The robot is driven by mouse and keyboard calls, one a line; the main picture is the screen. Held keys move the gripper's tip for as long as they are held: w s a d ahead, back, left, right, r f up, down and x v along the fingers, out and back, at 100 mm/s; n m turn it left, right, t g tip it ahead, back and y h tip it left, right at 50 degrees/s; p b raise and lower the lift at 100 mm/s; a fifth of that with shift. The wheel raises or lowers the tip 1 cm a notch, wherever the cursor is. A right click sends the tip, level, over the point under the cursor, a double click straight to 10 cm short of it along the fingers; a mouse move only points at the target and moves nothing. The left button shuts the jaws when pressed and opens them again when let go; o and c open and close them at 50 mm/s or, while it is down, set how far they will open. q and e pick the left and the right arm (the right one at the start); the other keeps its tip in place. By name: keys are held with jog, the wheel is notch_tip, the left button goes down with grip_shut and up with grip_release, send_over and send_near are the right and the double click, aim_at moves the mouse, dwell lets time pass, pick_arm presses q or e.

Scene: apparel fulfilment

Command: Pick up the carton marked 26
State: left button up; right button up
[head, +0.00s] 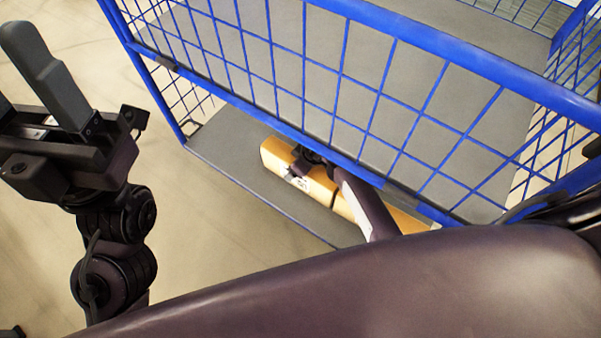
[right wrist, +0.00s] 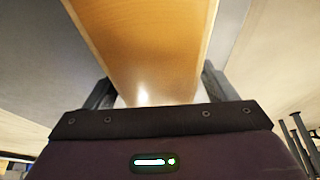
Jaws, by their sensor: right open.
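A tan carton (head: 278,157) lies on the lower grey deck of a blue wire cage trolley, with a white marking on its side; I cannot read a number. A second tan carton (head: 345,207) lies close beside it, partly hidden by my right arm. My right gripper (head: 308,160) is at the first carton, partly hidden behind the blue rail. In the right wrist view a tan carton (right wrist: 140,40) stretches away between the open fingers of my right gripper (right wrist: 158,88), with no clear grip on it. My left gripper (head: 20,72) is raised, empty and open at the left edge.
The blue top rail (head: 440,50) and wire mesh of the trolley stand close around my right arm. The grey deck (head: 225,140) is bare to the left of the cartons. Open floor (head: 200,235) lies in front of the trolley.

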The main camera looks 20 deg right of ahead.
jog(key=shift+w+f, duration=0.1)
jog(key=shift+f, duration=0.25)
jog(key=shift+r, duration=0.1)
jog(key=shift+c, duration=0.5)
jog(key=c, duration=1.2)
jog(key=shift+c, duration=0.3)
jog(key=shift+r, duration=0.15)
